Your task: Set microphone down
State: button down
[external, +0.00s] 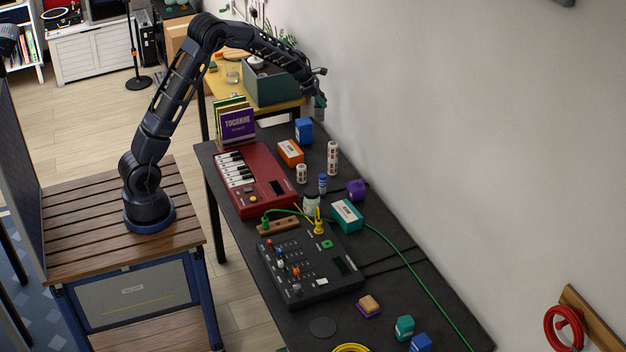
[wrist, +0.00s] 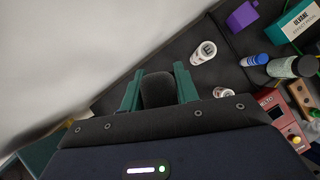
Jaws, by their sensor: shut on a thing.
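My gripper (external: 320,100) is held out over the far end of the dark workbench (external: 391,288), near the wall. In the wrist view its two green fingers (wrist: 158,76) are shut on a dark grey rounded thing, which looks like the microphone (wrist: 157,92). Only its rounded end shows between the fingers; the rest is hidden by the gripper body. In the external view a small grey part (external: 319,115) hangs below the fingers, apart from the blue box (external: 303,130) on the bench below.
An orange box (external: 290,152), upright white cylinders (external: 332,158), a purple object (external: 356,189), a red keyboard (external: 262,184) and a black mixer (external: 310,268) crowd the bench. A green crate (external: 274,89) stands on a yellow table behind. Bare bench lies along the wall side.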

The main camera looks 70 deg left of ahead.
jog(key=a+f, duration=0.1)
jog(key=f, duration=0.5)
jog(key=a+f, duration=0.1)
jog(key=f, duration=0.6)
jog(key=a+f, duration=0.1)
jog(key=f, duration=0.6)
jog(key=shift+s+a, duration=0.35)
jog(key=shift+s, duration=0.05)
jog(key=shift+f, duration=0.15)
jog(key=c, duration=1.1)
grip_release()
jog(key=shift+o, duration=0.2)
